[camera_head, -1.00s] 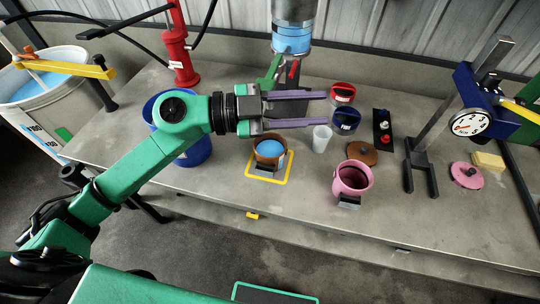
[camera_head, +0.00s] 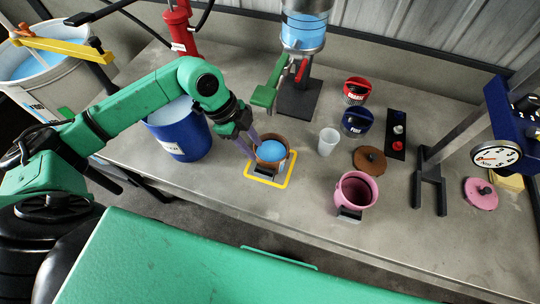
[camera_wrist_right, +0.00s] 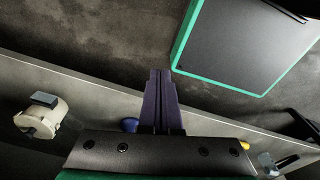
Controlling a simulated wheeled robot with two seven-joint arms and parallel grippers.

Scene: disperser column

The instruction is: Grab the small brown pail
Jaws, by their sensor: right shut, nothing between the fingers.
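The small brown pail (camera_head: 262,163) stands upright on the bench inside a yellow square outline (camera_head: 286,181). It holds blue liquid (camera_head: 271,151), and a dark grey block shows on its near side. My left gripper (camera_head: 250,144) is at the pail's left rim, fingers pointing down and right. Its purple fingers look apart with nothing between them; I cannot tell whether they touch the rim. My right gripper (camera_wrist_right: 160,100) shows only in the right wrist view, with its two dark purple fingers together and empty.
A blue bucket (camera_head: 180,140) stands left of the pail. Right of it are a clear cup (camera_head: 328,142), a pink pail (camera_head: 355,192) and a brown lid (camera_head: 370,160). A dispenser column (camera_head: 303,30) with a green lever (camera_head: 265,96) stands behind. The bench front is clear.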

